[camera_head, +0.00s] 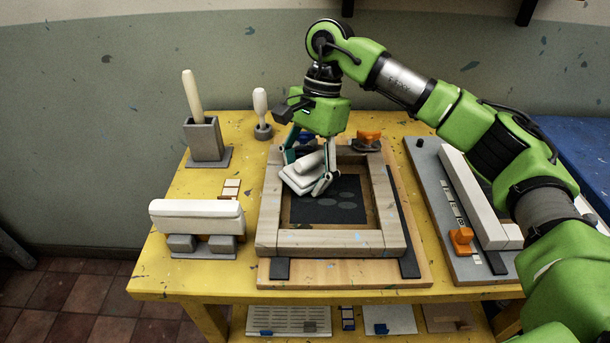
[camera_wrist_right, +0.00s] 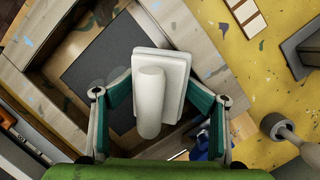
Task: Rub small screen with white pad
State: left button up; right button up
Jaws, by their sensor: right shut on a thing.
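The small screen is a wooden frame (camera_head: 330,240) lying flat on a wooden board on the yellow table, with a dark patch (camera_head: 335,205) inside it bearing faint grey oval marks. My right gripper (camera_head: 312,187) is over the upper left part of the frame and shut on the white pad (camera_head: 297,184). The pad is a white slab with a rounded white handle; it also shows in the right wrist view (camera_wrist_right: 178,65), between the fingers (camera_wrist_right: 158,100). It sits tilted at the patch's upper left; I cannot tell whether it touches. My left gripper is not in view.
A white roll-like block (camera_head: 197,208) rests on a grey stand at left. Behind it are a grey holder (camera_head: 205,140) with a pale handle and a small knobbed tool (camera_head: 261,112). A grey board (camera_head: 450,215) with a white bar lies at right, under my right arm.

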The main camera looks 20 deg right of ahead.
jog(key=shift+o, duration=0.2)
jog(key=shift+s+d+f, duration=0.1)
jog(key=shift+s+f, duration=0.05)
jog(key=shift+f, duration=0.35)
jog(key=shift+s+f, duration=0.15)
jog(key=shift+f, duration=0.3)
jog(key=shift+s+d+r, duration=0.1)
jog(key=shift+d, duration=0.05)
grip_shut()
